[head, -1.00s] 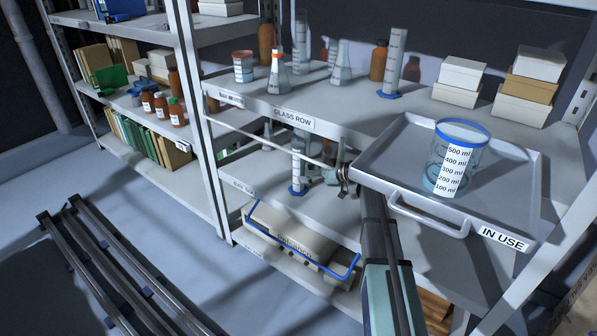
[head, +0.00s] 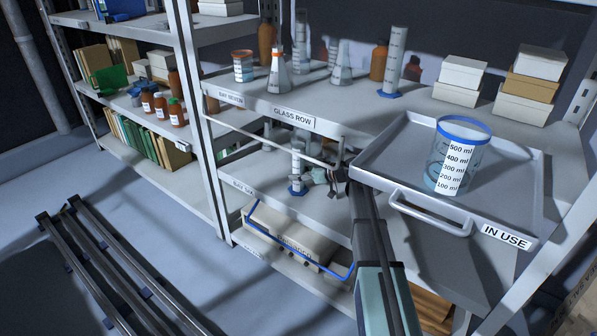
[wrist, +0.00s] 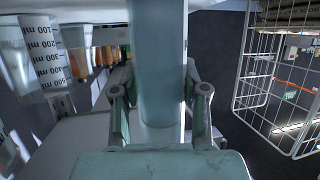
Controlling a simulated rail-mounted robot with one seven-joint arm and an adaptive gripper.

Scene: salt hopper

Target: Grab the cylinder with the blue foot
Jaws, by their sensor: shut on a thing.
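A clear measuring cylinder with a blue foot (head: 298,160) stands upright on the lower shelf, under the glass row shelf. My gripper (head: 304,182) reaches in from the right and is shut on its lower part, just above the foot. In the wrist view my gripper (wrist: 157,90) has one finger on each side of the pale cylinder (wrist: 157,55); the foot does not show there. Another tall cylinder with a blue foot (head: 395,60) stands on the upper shelf, apart from my gripper.
The upper shelf board (head: 345,108) lies above my gripper. A grey tray (head: 375,165) with a blue-rimmed beaker (head: 460,160) sits close above my arm. Flasks and brown bottles stand on the upper shelf. A blue-edged bin (head: 295,240) is below.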

